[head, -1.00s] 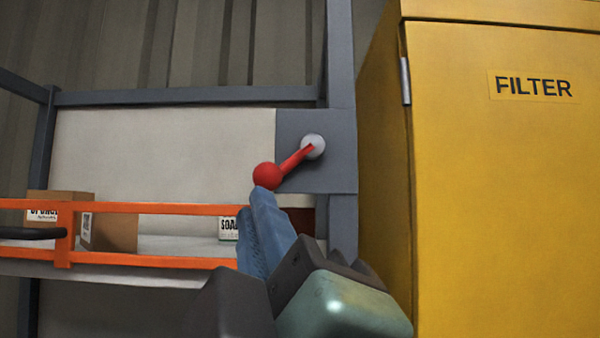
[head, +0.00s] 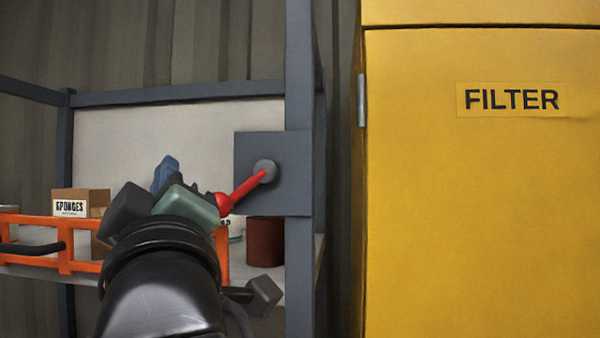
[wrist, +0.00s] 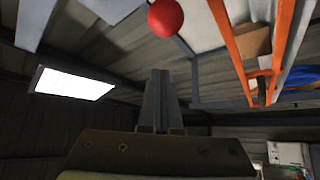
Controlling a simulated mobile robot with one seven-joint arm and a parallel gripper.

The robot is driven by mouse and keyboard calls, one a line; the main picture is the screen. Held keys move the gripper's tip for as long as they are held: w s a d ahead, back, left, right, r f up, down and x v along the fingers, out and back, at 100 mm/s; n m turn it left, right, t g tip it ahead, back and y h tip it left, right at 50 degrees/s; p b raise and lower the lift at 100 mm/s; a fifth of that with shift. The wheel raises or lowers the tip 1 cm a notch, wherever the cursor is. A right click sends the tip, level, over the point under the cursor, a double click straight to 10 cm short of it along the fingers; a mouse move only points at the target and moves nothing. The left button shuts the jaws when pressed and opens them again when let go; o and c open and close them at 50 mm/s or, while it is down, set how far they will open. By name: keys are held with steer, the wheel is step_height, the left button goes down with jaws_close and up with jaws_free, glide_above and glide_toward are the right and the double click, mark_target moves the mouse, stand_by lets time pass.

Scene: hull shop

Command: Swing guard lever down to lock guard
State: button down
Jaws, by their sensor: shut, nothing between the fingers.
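The guard lever (head: 247,188) is a red bar that slants down and left from a grey pivot (head: 265,171) on a grey plate (head: 245,148) fixed to the shelf post. Its red ball knob (head: 224,204) is partly hidden by my gripper in the head view and shows whole near the top edge in the wrist view (wrist: 165,18). The orange guard rail (head: 65,240) runs across the shelf front. Contact with the lever cannot be told.
A sponges box (head: 72,203) and a dark red can (head: 265,242) stand on the shelf behind the rail. A grey post (head: 299,240) bounds the shelf on the right. A yellow filter cabinet (head: 475,220) stands to its right.

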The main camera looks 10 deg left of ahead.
mark_target(241, 188)
steer(key=d+f, duration=0.1)
steer(key=w+d+f, duration=0.1)
steer(key=d, duration=0.1)
steer(key=shift+w+f, duration=0.1)
steer(key=shift+f, duration=0.15)
steer(key=d+f+n+g+b, duration=0.1)
steer(key=b, duration=0.1)
steer(key=shift+d+f+n+b, duration=0.1)
steer(key=shift+f+n+b, duration=0.2)
steer(key=shift+f, duration=0.05)
steer(key=shift+r, duration=0.1)
stand_by(0.4)
